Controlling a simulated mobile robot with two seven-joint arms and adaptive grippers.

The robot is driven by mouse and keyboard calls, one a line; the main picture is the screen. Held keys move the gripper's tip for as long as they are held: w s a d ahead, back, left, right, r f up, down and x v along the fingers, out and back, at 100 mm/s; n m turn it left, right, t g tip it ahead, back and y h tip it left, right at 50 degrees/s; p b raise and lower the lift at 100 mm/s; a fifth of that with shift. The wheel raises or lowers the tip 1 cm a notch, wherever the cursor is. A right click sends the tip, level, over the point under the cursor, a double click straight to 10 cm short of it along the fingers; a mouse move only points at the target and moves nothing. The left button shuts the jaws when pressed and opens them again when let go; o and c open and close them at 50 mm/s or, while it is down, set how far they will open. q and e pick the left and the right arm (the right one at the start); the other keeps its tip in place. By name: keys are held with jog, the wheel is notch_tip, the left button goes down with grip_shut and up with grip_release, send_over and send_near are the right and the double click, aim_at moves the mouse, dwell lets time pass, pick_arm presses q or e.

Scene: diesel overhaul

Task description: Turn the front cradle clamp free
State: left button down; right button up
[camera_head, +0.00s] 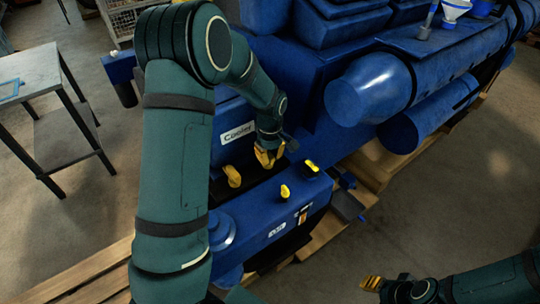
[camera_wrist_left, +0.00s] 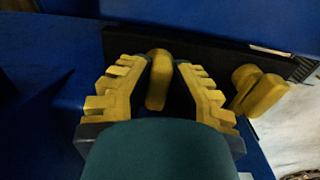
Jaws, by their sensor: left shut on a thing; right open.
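My left gripper (camera_head: 268,158) is at the cooler's lower edge, its yellow fingers on either side of a small yellow clamp handle (camera_wrist_left: 158,80). In the left wrist view the gripper (camera_wrist_left: 158,68) is shut on that handle, which stands between the two fingers. The fingers hide this clamp in the head view. A second yellow clamp (camera_head: 232,176) stands to the left along the same dark strip, untouched. In the left wrist view a yellow clamp (camera_wrist_left: 262,93) shows to the right of the fingers. My right gripper (camera_head: 372,284) is open and empty at the bottom right, over the floor.
The blue cooler (camera_head: 237,133) carries a white label. A lower blue box (camera_head: 275,232) in front has two yellow knobs (camera_head: 285,191) on top. The large blue engine (camera_head: 368,88) fills the right. Wooden pallet boards (camera_head: 85,278) lie below. A grey table (camera_head: 35,72) stands left.

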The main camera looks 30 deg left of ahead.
pick_arm(q)
jog(key=m, duration=0.4)
jog(key=shift+s+a+f+b, duration=0.1)
jog(key=shift+s+b, duration=0.15)
jog(key=shift+b, duration=0.15)
jog(key=m, duration=0.4)
jog(key=shift+s+a+m+b, duration=0.15)
jog(key=shift+a+m+b, duration=0.05)
jog(key=shift+m+b, duration=0.1)
jog(key=m, duration=0.4)
jog(key=shift+a, duration=0.25)
jog(key=shift+a+m, duration=0.2)
jog(key=shift+m, duration=2.3)
jog(key=c, duration=0.9)
grip_release()
jog(key=shift+o, duration=0.2)
